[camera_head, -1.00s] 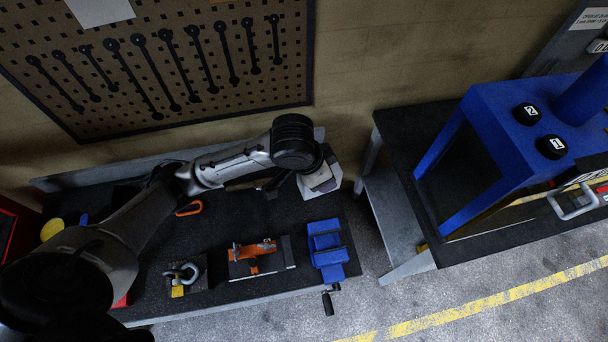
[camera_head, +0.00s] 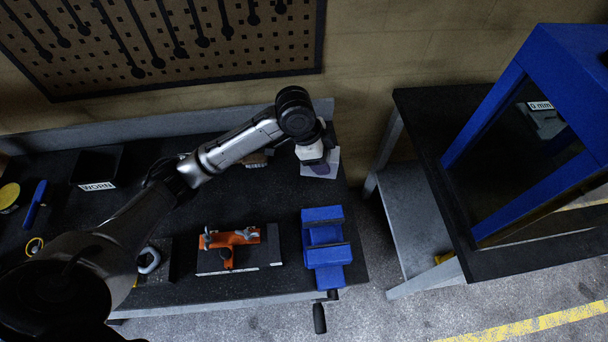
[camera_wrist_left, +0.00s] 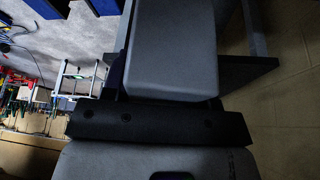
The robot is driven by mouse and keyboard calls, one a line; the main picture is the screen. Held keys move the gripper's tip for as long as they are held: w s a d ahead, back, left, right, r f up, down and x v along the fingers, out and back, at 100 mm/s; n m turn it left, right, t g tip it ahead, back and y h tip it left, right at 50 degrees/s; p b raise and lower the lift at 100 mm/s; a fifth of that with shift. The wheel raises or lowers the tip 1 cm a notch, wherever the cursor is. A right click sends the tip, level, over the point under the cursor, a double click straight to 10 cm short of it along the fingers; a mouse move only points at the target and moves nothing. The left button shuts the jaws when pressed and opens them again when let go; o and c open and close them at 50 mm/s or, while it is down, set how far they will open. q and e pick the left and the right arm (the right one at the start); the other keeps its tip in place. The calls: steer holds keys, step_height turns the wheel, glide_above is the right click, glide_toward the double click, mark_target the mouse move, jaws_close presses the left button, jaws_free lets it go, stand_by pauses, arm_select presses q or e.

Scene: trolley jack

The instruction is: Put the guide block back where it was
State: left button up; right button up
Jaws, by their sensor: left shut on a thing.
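My left gripper (camera_head: 316,160) is over the back right corner of the black-topped bench, above and behind the blue vise. It is shut on a small pale grey piece, which I take to be the guide block; the fingers hide much of it in the head view. In the left wrist view a smooth grey block-like shape (camera_wrist_left: 172,48) fills the upper middle; I cannot tell whether it is the held piece or part of my gripper. My right gripper is not in view.
A blue vise (camera_head: 324,250) stands at the bench's front right, beside an orange fixture (camera_head: 230,247) on a plate. A bin marked WORN (camera_head: 98,168) sits at back left. A blue press frame (camera_head: 490,120) stands on the table at right, across a gap.

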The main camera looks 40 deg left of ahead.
arm_select(q)
steer(key=shift+m, duration=0.6)
steer(key=f+b, duration=0.1)
steer(key=f, duration=0.1)
steer(key=w+a+f+b, duration=0.1)
steer(key=f+b, duration=0.2)
steer(key=shift+w+a+f, duration=0.15)
steer(key=shift+w+f, duration=0.05)
steer(key=shift+f, duration=0.15)
steer(key=w+a+f+b, duration=0.1)
steer(key=w+a+f, duration=0.1)
steer(key=a, duration=0.1)
steer(key=w+a+f+b, duration=0.1)
steer(key=w+a+f, duration=0.1)
steer(key=a+f, duration=0.1)
steer(key=w+a+f+b, duration=0.1)
steer(key=w+a+f, duration=0.1)
steer(key=a, duration=0.2)
steer(key=shift+w+f, duration=0.15)
steer(key=shift+f, duration=2.25)
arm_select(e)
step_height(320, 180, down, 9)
arm_select(q)
steer(key=shift+a+f, duration=0.1)
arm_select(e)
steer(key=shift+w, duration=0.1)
arm_select(q)
steer(key=o, duration=1.1)
steer(key=shift+f, duration=0.1)
